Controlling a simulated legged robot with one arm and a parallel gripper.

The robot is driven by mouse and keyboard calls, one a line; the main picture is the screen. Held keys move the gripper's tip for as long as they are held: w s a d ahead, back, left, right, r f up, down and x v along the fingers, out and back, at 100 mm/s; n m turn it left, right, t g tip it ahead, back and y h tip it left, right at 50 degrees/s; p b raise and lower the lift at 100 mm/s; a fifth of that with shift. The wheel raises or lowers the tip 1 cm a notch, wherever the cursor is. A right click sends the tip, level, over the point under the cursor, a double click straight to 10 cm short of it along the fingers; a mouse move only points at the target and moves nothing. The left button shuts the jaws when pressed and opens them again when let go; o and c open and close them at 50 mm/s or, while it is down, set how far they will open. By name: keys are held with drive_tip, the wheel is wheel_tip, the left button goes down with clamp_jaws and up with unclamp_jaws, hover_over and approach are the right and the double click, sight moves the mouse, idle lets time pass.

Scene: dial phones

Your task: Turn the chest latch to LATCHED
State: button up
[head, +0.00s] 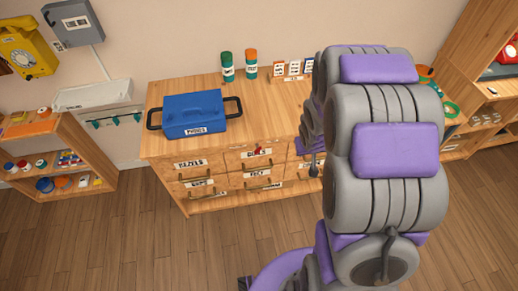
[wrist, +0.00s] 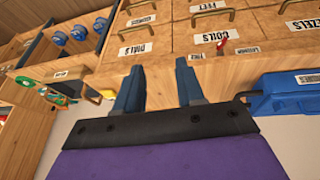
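The wooden chest of drawers (head: 165,152) stands against the wall in the head view. Its small red latch (head: 258,149) is at the top edge above the COILS drawer; it also shows in the wrist view (wrist: 222,43), which is upside down. There, a FREE label (wrist: 195,57) is left of the latch and a LATCHED label (wrist: 246,50) is right of it. I cannot tell which label the latch points to. My gripper (wrist: 157,72) is open and empty, fingers toward the chest's top edge, left of the latch in the wrist view. My arm hides it in the head view.
A blue PHONES box (head: 195,113) with black handles sits on the chest top. Green (head: 227,67) and orange-topped (head: 251,64) canisters and a card rack (head: 292,69) stand behind. Shelves flank the chest. The floor (head: 130,230) in front is clear.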

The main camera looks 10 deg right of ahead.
drive_tip(key=w+f+t+y, duration=0.1)
drive_tip(key=w+f+t, duration=0.1)
drive_tip(key=w+f, duration=0.35)
drive_tip(key=m+t+y+p, duration=0.4)
drive_tip(key=m+t+y, duration=0.1)
drive_tip(key=t, duration=0.3)
approach(259, 150)
drive_tip(key=b+x, duration=0.1)
drive_tip(key=x, duration=0.2)
drive_tip(key=b+x, duration=0.1)
drive_tip(key=x, duration=0.3)
drive_tip(key=b+x, duration=0.1)
drive_tip(key=x, duration=0.2)
drive_tip(key=shift+w+f, duration=0.3)
drive_tip(key=shift+f, duration=0.15)
drive_tip(key=shift+c, duration=0.2)
clamp_jaws()
